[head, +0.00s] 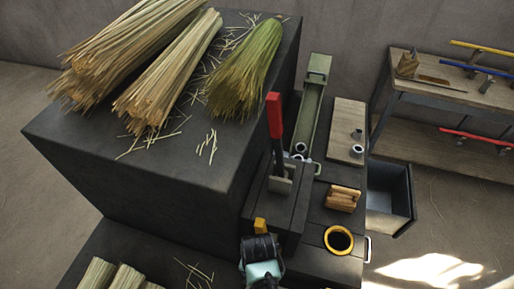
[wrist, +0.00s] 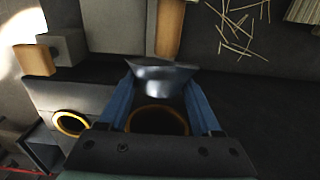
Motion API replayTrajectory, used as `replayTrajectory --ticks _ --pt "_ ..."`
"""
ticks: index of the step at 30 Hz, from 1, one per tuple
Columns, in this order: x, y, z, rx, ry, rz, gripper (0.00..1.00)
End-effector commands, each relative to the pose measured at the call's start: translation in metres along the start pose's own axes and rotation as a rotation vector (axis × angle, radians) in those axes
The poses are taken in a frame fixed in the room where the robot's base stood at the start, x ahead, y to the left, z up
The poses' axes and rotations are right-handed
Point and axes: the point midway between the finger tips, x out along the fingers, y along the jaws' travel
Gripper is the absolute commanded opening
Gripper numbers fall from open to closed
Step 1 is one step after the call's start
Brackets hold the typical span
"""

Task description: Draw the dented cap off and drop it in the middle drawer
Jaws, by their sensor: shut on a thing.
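My gripper (wrist: 160,88) shows in the wrist view with its two blue fingers shut on a shiny grey metal piece with a flared, uneven edge, which looks like the dented cap (wrist: 158,74). A tan wooden post (wrist: 168,28) lies just beyond the cap; I cannot tell whether they touch. In the head view my gripper (head: 260,248) is at the bottom centre, close to a yellow block (head: 260,226), and the cap is hidden there. A dark open bin (head: 402,190) stands at the right; I cannot tell which opening is the middle drawer.
Straw bundles (head: 168,75) lie on the dark block at the left. A yellow-rimmed hole (head: 338,240), wooden block (head: 342,198) and long green trough (head: 308,105) are to the right. A shelf (head: 450,85) stands farther right.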

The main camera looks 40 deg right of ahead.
Motion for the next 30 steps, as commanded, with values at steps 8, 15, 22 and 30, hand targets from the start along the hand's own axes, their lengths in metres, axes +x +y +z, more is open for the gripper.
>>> replayTrajectory --ticks 8,15,22,30 --pt "-0.025 0.010 0.000 0.001 0.000 0.000 0.25" --pt "-0.041 0.018 0.000 0.002 0.000 -0.001 0.25" --pt "-0.057 0.027 0.000 0.001 0.000 0.000 0.25" --pt "-0.076 0.036 0.000 0.001 0.001 0.000 0.25"
